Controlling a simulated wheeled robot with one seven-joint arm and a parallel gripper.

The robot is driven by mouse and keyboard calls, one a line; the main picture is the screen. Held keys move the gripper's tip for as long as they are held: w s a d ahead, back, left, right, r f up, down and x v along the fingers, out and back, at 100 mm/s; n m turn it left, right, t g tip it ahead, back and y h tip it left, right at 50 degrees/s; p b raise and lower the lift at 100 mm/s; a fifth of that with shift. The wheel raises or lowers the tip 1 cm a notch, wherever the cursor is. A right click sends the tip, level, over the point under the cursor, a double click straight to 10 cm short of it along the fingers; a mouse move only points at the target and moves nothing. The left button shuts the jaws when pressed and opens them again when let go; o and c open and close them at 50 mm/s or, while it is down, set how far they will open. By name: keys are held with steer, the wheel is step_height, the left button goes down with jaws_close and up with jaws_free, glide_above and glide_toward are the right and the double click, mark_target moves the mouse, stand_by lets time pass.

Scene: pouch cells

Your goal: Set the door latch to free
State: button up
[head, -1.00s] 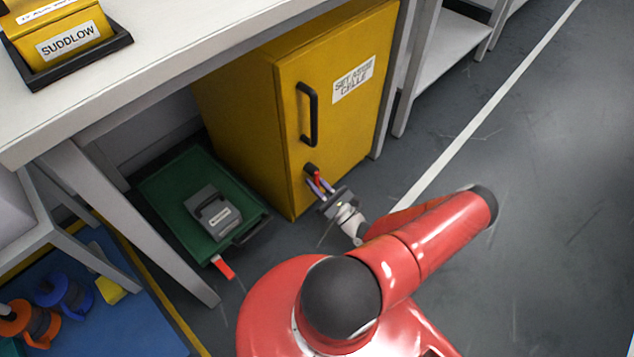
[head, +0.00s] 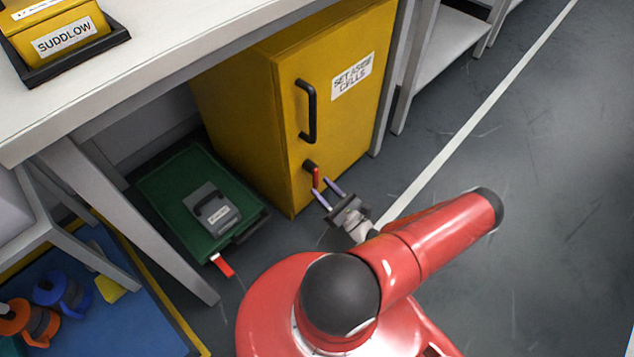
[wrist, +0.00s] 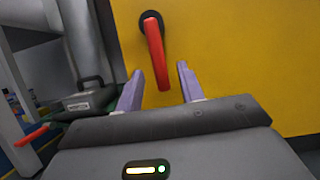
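The door latch is a red lever (head: 315,178) on a dark round mount, low on the yellow cabinet door (head: 350,125) labelled "SET ASIDE CELLS". In the wrist view the lever (wrist: 157,55) hangs down from its mount, its lower end tilted slightly right. My gripper (head: 328,189) is in front of the latch with its two purple fingers apart. In the wrist view my gripper (wrist: 160,88) is open, and the lever's lower end shows between the fingertips, not visibly touching either. Whether the lever's end is level with the fingertips in depth, I cannot tell.
A black door handle (head: 308,111) is above the latch. A green tray (head: 165,185) with a grey case (head: 212,210) is on the floor left of the cabinet. A table leg (head: 150,235) stands further left. The floor right of the cabinet is clear.

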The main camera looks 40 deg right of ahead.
steer(key=shift+v, duration=1.95)
